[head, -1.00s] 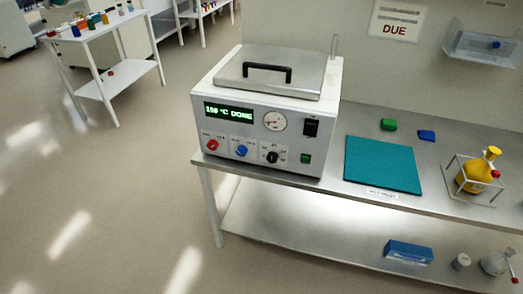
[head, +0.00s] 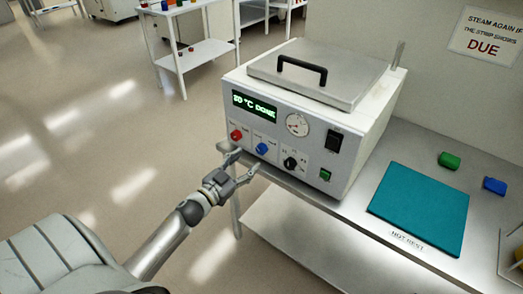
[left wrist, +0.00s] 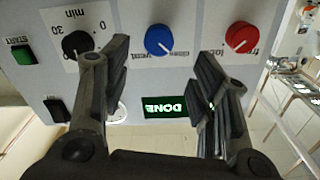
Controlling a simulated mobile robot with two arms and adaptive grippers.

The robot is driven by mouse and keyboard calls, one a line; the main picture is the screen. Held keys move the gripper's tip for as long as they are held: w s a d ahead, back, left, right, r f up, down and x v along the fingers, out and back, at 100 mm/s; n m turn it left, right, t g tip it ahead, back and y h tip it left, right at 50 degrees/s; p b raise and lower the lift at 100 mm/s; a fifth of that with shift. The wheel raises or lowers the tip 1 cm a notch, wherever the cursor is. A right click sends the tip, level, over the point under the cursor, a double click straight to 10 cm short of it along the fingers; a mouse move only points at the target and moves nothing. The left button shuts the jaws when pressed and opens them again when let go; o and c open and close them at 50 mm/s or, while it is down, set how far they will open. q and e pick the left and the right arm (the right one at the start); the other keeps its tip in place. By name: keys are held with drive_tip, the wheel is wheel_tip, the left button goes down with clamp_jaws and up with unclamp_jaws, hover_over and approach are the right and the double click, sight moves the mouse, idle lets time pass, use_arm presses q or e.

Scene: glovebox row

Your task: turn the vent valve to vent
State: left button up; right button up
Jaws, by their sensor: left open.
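The white steam unit (head: 290,120) stands on the steel bench with a red knob (head: 237,134), a blue knob (head: 262,148) and a black knob (head: 290,163) on its front. In the left wrist view, upside down, the blue knob (left wrist: 159,39) shows between my fingers, and the red knob (left wrist: 241,37) is at the right. My left gripper (head: 246,164) is open and empty just in front of and below the blue knob, with no contact visible. My right gripper is out of view.
The green display (head: 255,106) reads DONE. A closed lid (head: 315,72) with a black handle tops the unit. A teal mat (head: 420,208) lies at the right, with green (head: 448,160) and blue (head: 494,186) blocks behind it. Floor at the left is clear.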

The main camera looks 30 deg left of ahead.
sight(260, 151)
use_arm(q)
drive_tip(key=w, duration=0.6)
drive_tip(key=shift+d, duration=0.35)
drive_tip(key=shift+w+d+f, duration=0.1)
drive_tip(key=shift+w, duration=0.75)
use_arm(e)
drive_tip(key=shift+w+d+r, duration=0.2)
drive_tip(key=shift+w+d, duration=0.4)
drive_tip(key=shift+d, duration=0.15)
use_arm(q)
drive_tip(key=c, duration=1)
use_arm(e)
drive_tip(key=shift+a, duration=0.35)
